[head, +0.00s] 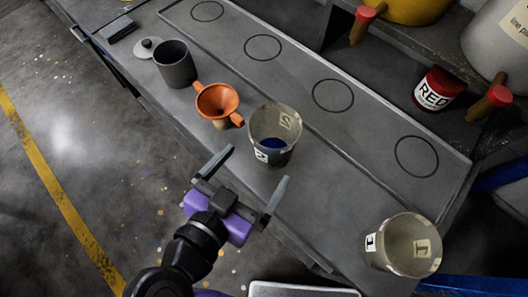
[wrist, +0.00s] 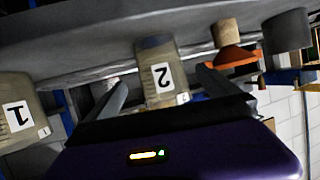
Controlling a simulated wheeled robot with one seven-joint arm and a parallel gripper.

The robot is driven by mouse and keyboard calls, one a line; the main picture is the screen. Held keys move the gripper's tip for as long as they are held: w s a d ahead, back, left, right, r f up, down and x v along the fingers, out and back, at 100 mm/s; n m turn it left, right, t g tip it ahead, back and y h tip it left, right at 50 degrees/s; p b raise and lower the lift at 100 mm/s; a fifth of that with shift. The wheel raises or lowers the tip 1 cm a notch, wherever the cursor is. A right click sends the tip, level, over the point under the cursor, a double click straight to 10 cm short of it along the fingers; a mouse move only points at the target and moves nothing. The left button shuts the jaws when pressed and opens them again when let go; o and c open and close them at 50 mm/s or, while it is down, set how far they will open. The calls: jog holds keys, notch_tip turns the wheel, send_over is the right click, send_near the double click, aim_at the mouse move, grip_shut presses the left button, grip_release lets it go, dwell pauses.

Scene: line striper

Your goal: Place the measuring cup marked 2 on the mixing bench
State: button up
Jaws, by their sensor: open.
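The measuring cup marked 2 (head: 275,135) stands upright on the grey bench (head: 330,145), with a little dark blue at its bottom. My gripper (head: 247,175) is open and empty at the bench's near edge, its fingers apart and pointing toward this cup without touching it. In the wrist view, which is upside down, the cup marked 2 (wrist: 160,72) shows between the two fingers (wrist: 160,90), beyond their tips. The measuring cup marked 1 (head: 402,246) stands at the bench's right end and also shows at the left of the wrist view (wrist: 20,115).
An orange funnel (head: 217,102) stands just left of cup 2, with a dark grey pot (head: 175,65) and a round lid (head: 146,48) beyond. A raised strip with several drawn circles (head: 333,95) runs along the back. A can marked RED (head: 438,90) is on a shelf.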

jog(key=shift+v, duration=1.6)
